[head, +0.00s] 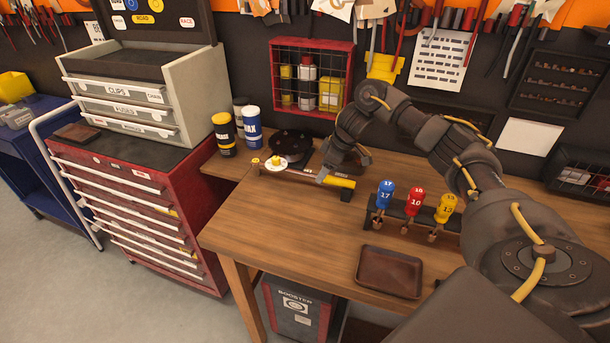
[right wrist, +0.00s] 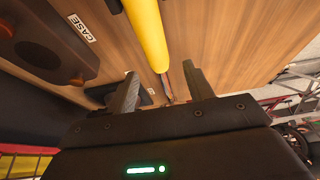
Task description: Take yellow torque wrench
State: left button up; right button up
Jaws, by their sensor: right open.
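The yellow torque wrench lies on the wooden workbench, with its yellow handle (head: 338,182) to the right and a round white-and-yellow dial at its left end. In the right wrist view the yellow handle (right wrist: 147,38) runs down from the top edge towards the space between the fingers. My right gripper (head: 327,172) is low over the wrench, beside the handle. Its fingers (right wrist: 160,88) are open and apart on either side of the wrench's line. Whether they touch it cannot be told. My left gripper is not in view.
A rack with blue, red and yellow screwdrivers (head: 412,208) stands to the right, behind a brown tray (head: 390,271). A dark round object (head: 291,142) and cans (head: 252,124) are behind the wrench. A red wire-front box (head: 312,78) hangs above. The bench's front left is clear.

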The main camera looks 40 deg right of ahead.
aim_at(300, 173)
jog(key=shift+p+x, duration=0.45)
jog(key=shift+x, duration=2.15)
jog(key=shift+s, duration=0.1)
grip_shut()
